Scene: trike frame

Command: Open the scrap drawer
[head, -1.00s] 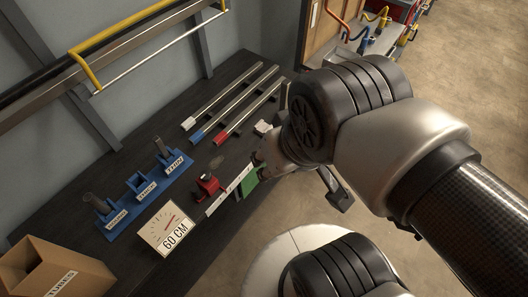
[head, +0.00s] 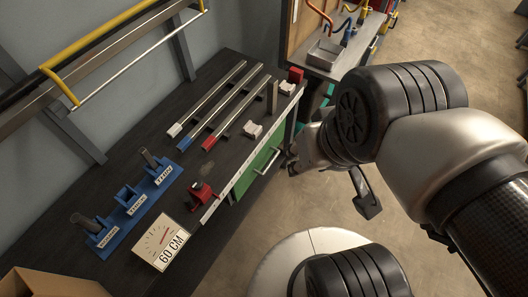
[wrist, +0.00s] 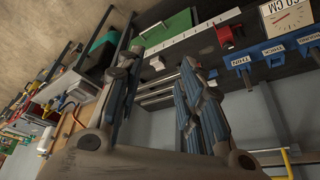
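A green drawer front (head: 248,178) with a pale bar handle (head: 267,161) is set in the front side of the dark bench; I can read no label on it. The green panel also shows in the wrist view (wrist: 168,28), beyond the fingertips. My gripper (head: 290,160) is just right of the handle in the head view, partly hidden by my own wrist. In the wrist view my gripper (wrist: 160,65) has its two fingers wide apart with nothing between them. I cannot tell whether a finger touches the handle. The drawer looks closed.
On the bench (head: 110,185) are a red clamp (head: 201,196) by a scale strip, a 60 CM dial sign (head: 161,241), a blue labelled holder (head: 135,203) and several tubes (head: 222,108). A second bench with a metal tray (head: 327,53) stands behind. The floor at right is clear.

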